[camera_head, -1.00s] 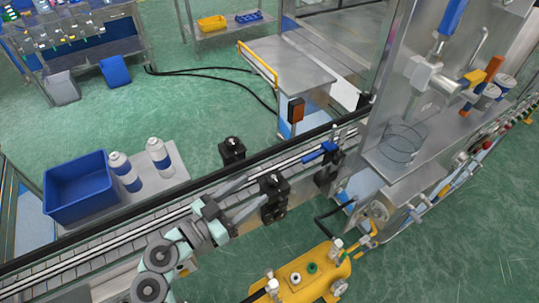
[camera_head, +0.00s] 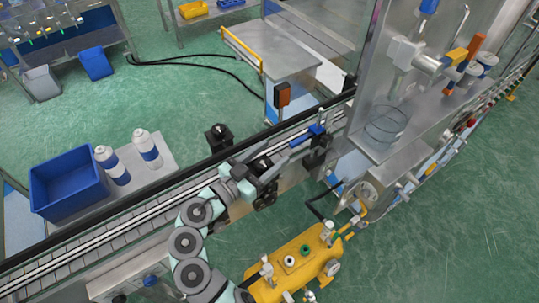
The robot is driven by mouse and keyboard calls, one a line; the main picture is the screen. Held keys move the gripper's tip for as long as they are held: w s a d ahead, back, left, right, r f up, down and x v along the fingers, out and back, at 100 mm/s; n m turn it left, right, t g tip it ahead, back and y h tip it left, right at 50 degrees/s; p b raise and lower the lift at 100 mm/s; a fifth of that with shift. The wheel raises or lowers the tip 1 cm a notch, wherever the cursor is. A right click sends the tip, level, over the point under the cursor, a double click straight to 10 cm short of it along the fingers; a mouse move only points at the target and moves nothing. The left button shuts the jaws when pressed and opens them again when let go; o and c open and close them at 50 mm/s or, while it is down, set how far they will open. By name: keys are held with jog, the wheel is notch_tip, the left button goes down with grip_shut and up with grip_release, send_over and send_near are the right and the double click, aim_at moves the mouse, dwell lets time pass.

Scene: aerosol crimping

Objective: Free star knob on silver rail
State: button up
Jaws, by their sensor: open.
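The silver rail (camera_head: 130,224) runs diagonally along the conveyor. A black star knob (camera_head: 262,163) on a black clamp block (camera_head: 265,197) stands at the near side of the rail. My gripper (camera_head: 267,173) is open, with its fingers at this knob, one on either side as far as I can see. The fingers partly hide the knob and block, and I cannot tell whether they touch. A second black knob on a bracket (camera_head: 218,137) stands on the far side of the conveyor, apart from my gripper.
A blue clamp piece (camera_head: 317,130) and a black bracket (camera_head: 318,157) sit farther along the rail. A steel machine housing (camera_head: 375,150) stands to the right. A yellow tank (camera_head: 290,268) is below. White-and-blue cans (camera_head: 148,150) and a blue bin (camera_head: 68,184) are at left.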

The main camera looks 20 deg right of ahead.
jog(key=shift+c, duration=0.3)
grip_shut()
dwell(0.3)
